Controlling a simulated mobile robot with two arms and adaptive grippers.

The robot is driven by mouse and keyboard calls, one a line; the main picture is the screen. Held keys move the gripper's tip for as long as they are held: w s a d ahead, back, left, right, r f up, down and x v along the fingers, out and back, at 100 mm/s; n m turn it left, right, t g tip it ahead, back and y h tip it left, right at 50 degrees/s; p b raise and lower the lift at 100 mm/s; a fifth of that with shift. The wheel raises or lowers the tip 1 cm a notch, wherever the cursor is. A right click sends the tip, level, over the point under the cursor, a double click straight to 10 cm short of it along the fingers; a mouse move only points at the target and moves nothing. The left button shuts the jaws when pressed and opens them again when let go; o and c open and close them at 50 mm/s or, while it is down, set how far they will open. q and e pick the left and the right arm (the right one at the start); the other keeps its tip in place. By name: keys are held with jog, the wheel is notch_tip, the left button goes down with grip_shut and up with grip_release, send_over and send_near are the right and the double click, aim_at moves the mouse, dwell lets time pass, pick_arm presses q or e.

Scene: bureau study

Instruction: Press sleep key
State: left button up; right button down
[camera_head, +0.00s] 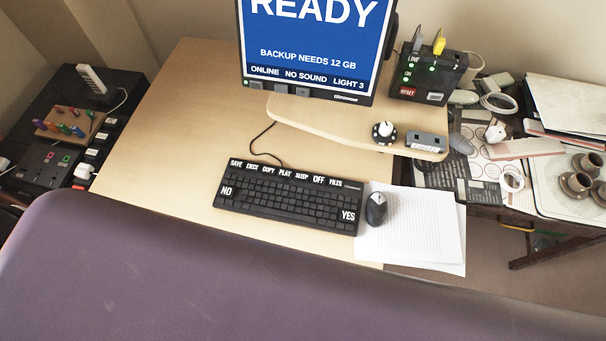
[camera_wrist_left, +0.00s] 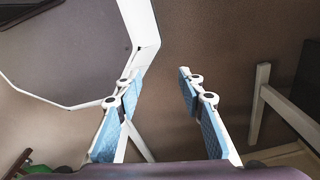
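A black keyboard (camera_head: 288,201) lies on the light wooden desk (camera_head: 180,135). A row of labelled keys runs along its back edge: SAVE, EJECT, COPY, PLAY, SLEEP, OFF, FILES. The sleep key (camera_head: 302,176) sits between PLAY and OFF. Larger NO and YES keys are at the keyboard's left and right ends. My left gripper (camera_wrist_left: 157,125) shows in the left wrist view, its two blue-padded fingers apart with nothing between them. The keyboard is not in that view. Neither gripper shows in the head view.
A monitor (camera_head: 314,45) reading READY stands behind the keyboard. A mouse (camera_head: 376,208) and paper sheets (camera_head: 420,235) lie to its right. A raised shelf (camera_head: 330,122) carries a knob and a black box (camera_head: 428,75).

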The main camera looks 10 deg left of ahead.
pick_arm(q)
grip_shut()
dwell(1.2)
